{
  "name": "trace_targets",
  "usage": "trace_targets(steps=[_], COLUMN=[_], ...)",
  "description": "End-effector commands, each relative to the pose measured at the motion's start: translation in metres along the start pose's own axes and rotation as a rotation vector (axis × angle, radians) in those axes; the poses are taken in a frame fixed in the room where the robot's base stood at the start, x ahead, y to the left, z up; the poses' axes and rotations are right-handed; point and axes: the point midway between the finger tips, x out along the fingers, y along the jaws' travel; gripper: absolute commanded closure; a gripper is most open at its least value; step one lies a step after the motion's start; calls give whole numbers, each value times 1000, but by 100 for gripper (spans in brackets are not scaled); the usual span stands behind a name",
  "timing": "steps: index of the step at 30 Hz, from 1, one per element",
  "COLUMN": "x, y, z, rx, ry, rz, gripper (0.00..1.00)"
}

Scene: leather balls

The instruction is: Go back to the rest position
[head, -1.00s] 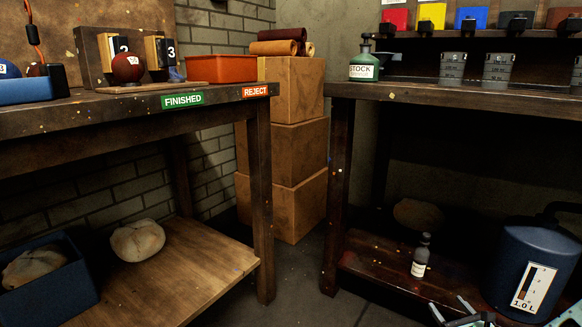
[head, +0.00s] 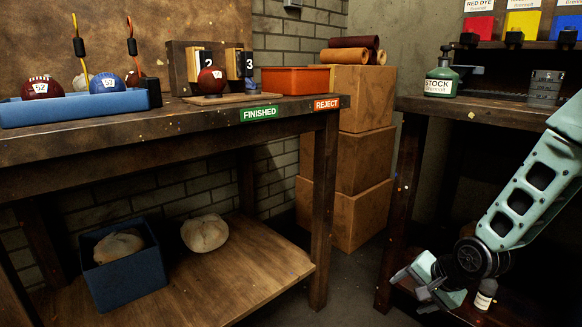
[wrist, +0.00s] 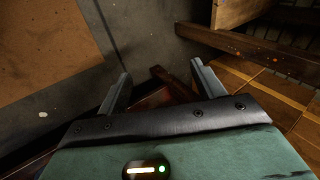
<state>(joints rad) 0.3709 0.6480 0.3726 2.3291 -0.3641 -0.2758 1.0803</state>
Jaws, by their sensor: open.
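My gripper (head: 426,284) hangs at the lower right of the head view, in front of the right bench's lower shelf. Its fingers are apart, and nothing shows between them. In the wrist view my gripper (wrist: 158,88) has its two fingers spread, pointing toward the floor and bench woodwork. My green arm reaches in from the right edge of the head view. A small dark bottle with a pale label (head: 485,295) stands on the lower shelf behind my gripper and is partly covered by my arm.
The left bench (head: 170,127) holds a blue tray (head: 75,108) with several balls, and a red bin (head: 295,80). A blue crate (head: 125,275) is on its lower shelf. Stacked boxes (head: 345,160) stand between the benches. A green STOCK bottle (head: 441,78) stands on the right bench.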

Motion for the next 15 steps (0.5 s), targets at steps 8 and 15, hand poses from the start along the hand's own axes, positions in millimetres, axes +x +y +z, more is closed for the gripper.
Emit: trace_targets(steps=[8,15], x=[-103,-181], y=[-48,-36], z=[134,218], rx=[-710,-1142], ry=[-176,-348], rz=[207,276], gripper=[32,32])
